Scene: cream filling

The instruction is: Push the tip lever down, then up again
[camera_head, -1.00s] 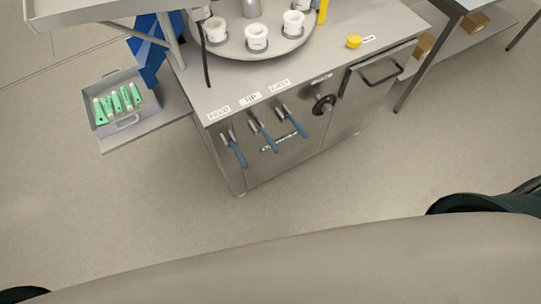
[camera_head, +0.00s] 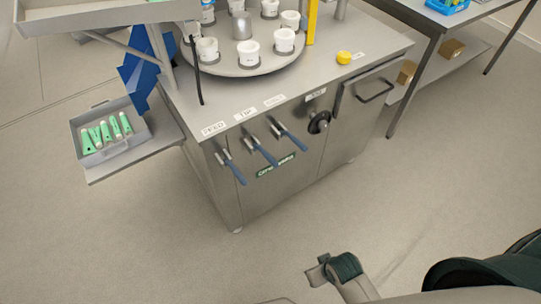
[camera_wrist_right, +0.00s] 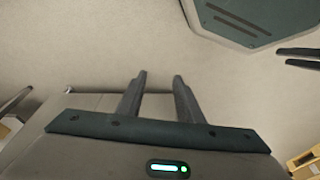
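The tip lever (camera_head: 264,154) is the middle of three blue-handled levers on the front of the steel machine (camera_head: 300,165), below the label TIP (camera_head: 245,114). Its handle slants out and down, much like its neighbours. No gripper is near it. My right gripper (camera_wrist_right: 159,76) is open and empty in the right wrist view, with bare floor between and beyond its fingers. In the head view a beige and dark green arm part shows at the bottom, well apart from the levers. Two dark prongs at the wrist view's right edge may be my left gripper; this is unclear.
The feed lever (camera_head: 231,165) and a third lever (camera_head: 289,136) flank the tip lever closely. A black knob (camera_head: 319,122) and a drawer handle (camera_head: 376,92) lie to the right. A tray of green tubes (camera_head: 142,132) stands left. The floor in front is clear.

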